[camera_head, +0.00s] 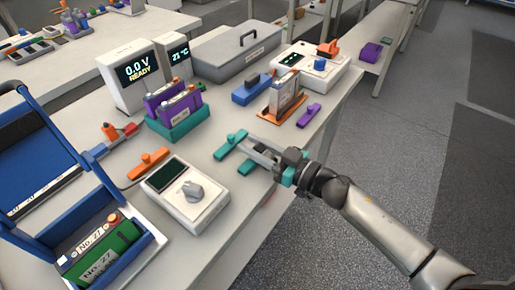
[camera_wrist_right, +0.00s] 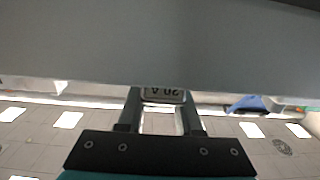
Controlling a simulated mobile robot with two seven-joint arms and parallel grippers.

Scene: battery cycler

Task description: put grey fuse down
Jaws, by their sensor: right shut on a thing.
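My right gripper (camera_head: 265,152) comes in over the front edge of the bench, at the right of a white dial box. It is shut on the grey fuse (camera_wrist_right: 163,94), whose label, reading 20 A upside down, shows between the fingertips in the right wrist view. In the head view the fuse is small and mostly hidden by the fingers. In the right wrist view a broad grey surface (camera_wrist_right: 160,40) fills the upper part, close to the fingertips; I cannot tell whether the fuse touches it. My left gripper is not in view.
The dial box (camera_head: 187,195), an orange piece (camera_head: 148,164), a purple piece (camera_head: 309,115) and an orange battery holder (camera_head: 271,118) are nearby. A blue crate (camera_head: 152,240) stands front left. Bare bench (camera_head: 212,122) lies behind the teal piece.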

